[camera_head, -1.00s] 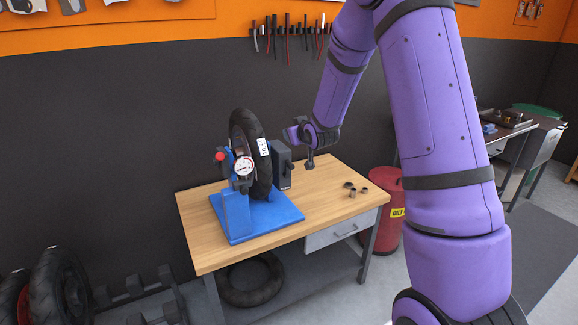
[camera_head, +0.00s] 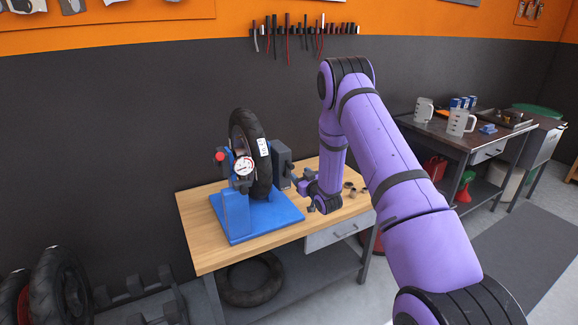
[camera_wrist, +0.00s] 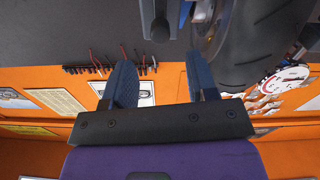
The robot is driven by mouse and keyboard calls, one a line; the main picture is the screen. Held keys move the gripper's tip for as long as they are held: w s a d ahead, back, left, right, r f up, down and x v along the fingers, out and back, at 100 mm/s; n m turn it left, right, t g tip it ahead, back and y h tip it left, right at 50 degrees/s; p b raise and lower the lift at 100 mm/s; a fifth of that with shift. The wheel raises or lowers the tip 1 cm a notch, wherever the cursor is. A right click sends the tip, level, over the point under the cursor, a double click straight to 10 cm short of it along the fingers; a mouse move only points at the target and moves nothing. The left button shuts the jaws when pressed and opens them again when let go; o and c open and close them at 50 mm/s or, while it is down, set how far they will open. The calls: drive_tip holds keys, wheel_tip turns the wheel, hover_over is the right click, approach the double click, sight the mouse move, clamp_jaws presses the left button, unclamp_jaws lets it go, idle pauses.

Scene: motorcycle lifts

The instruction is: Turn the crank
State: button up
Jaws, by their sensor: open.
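A blue stand (camera_head: 237,214) on the workbench holds a black tyre (camera_head: 241,128) upright, with a round dial (camera_head: 244,166) at its front. A dark grey box (camera_head: 281,163) is on the stand's right side. The crank's dark handle is small and partly hidden in the head view; the wrist view shows a dark crank (camera_wrist: 160,28) at the top, just past the fingertips and roughly between them. My gripper (camera_head: 299,181) is close to the right side of the box. In the wrist view its two blue fingers (camera_wrist: 160,65) are apart with nothing between them.
The wooden workbench (camera_head: 205,230) has a few small dark metal parts (camera_head: 349,187) at its right, near my wrist. Its front-left top is clear. A second bench (camera_head: 437,132) with jugs is at the right. Tools (camera_head: 300,30) hang on the wall behind.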

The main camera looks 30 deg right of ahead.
sight(293, 168)
drive_tip(key=w, duration=1)
clamp_jaws()
